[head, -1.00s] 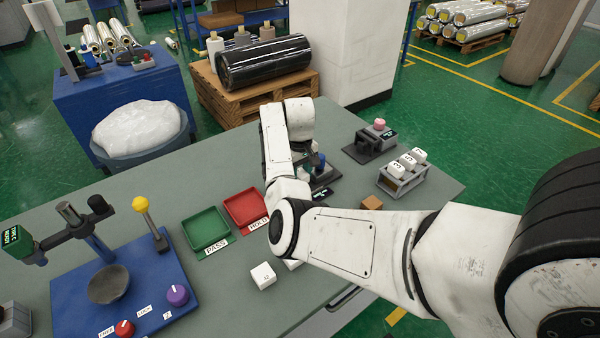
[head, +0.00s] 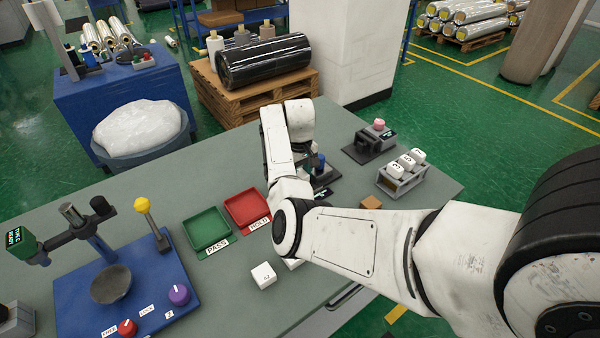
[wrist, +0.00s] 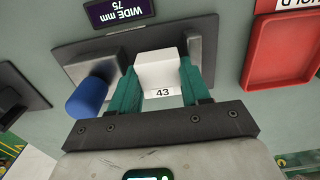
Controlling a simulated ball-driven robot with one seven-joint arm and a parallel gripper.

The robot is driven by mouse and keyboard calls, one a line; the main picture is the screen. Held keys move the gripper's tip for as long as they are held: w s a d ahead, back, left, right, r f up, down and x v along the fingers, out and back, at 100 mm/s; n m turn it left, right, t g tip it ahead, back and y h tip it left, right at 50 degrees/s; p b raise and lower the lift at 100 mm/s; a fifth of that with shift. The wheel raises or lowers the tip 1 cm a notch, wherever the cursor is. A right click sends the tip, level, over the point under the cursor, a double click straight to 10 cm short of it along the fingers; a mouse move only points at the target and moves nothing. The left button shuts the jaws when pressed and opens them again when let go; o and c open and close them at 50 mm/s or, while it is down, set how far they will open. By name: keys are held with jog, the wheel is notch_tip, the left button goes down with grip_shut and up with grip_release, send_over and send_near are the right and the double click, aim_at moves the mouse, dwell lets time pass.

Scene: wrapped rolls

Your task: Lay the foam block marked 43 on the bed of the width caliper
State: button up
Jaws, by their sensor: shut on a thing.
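The white foam block marked 43 (wrist: 157,70) is between the two green fingers of my gripper (wrist: 158,80), which are shut on it. In the wrist view it is at the width caliper (wrist: 119,43), between the caliper's grey end pieces. I cannot tell whether its underside touches the bed. The caliper has a blue knob (wrist: 88,97) and a display (wrist: 118,12) reading "WIDE mm 75". In the head view my arm hides the gripper and the block; part of the caliper (head: 325,174) shows beside the wrist.
A red HOLD tray (head: 247,209) and a green PASS tray (head: 207,234) lie left of my arm. A rack (head: 401,180) with white blocks and a dark device with a pink knob (head: 378,124) stand right. A loose white block (head: 263,275) and a brown block (head: 371,202) lie on the table.

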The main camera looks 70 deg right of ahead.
jog(key=shift+w, duration=0.15)
jog(key=o, duration=1.1)
jog(key=shift+a, duration=0.1)
jog(key=r, duration=0.3)
jog(key=r+b, duration=0.1)
jog(key=r, duration=0.7)
jog(key=shift+s+d+b, duration=0.25)
jog(key=shift+b, duration=0.05)
jog(key=shift+f, duration=0.1)
